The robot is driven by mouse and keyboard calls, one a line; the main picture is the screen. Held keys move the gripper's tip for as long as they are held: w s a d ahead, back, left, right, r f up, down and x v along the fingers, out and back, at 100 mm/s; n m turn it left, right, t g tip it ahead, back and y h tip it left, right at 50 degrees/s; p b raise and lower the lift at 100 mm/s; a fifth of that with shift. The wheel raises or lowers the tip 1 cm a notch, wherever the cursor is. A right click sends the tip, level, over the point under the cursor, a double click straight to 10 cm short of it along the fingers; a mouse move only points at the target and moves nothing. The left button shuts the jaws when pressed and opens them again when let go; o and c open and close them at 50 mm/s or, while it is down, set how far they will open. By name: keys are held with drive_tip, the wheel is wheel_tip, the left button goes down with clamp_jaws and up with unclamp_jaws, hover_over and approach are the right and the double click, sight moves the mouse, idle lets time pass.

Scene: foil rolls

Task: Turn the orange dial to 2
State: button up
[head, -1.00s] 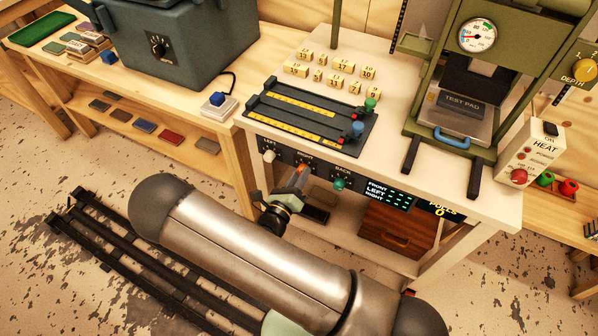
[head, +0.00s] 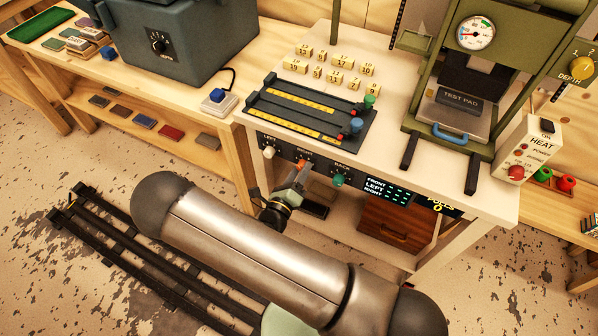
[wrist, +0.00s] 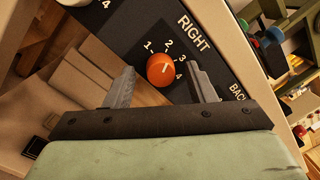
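The orange dial (head: 301,164) sits on the dark front panel of the white bench, between a white knob (head: 269,152) and a green knob (head: 338,180). In the wrist view the dial (wrist: 161,72) has a short white mark and the numbers 1 to 4 around its upper and right side, under the word RIGHT. The mark points roughly up, toward the 2, but is too small to read exactly. My gripper (wrist: 162,80) is open, with one finger left and one right of the dial and gaps on both sides. In the head view my gripper (head: 297,183) is just below the dial.
A display (head: 388,191) reading FRONT, LEFT, RIGHT is on the panel's right. A slotted black board (head: 310,115) with yellow strips lies above the panel. A green press (head: 455,120) stands at the right. A wooden drawer box (head: 398,232) is under the bench.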

drive_tip(key=b+v, duration=0.1)
drive_tip(key=v, duration=1.6)
drive_tip(key=shift+s+b, duration=0.2)
drive_tip(key=shift+b, duration=0.15)
drive_tip(key=shift+a, duration=0.15)
drive_tip(key=d+r+m+g+h+p, duration=0.2)
drive_tip(key=d+r+m+g+h, duration=0.2)
drive_tip(key=d+r+m+g, duration=1.45)
drive_tip(key=s+d+r+m+t+y+p, duration=0.1)
drive_tip(key=s+r+m+y, duration=0.2)
drive_tip(key=m+y, duration=0.3)
drive_tip(key=s+d+r+m+t+y+p, duration=0.1)
drive_tip(key=s+r+m+y, duration=0.2)
drive_tip(key=m, duration=1.3)
wheel_tip(320, 180, up, 3)
drive_tip(key=y, duration=0.3)
drive_tip(key=shift+f+y+p, duration=0.2)
drive_tip(key=shift+y+p, duration=0.15)
drive_tip(key=shift+y, duration=0.05)
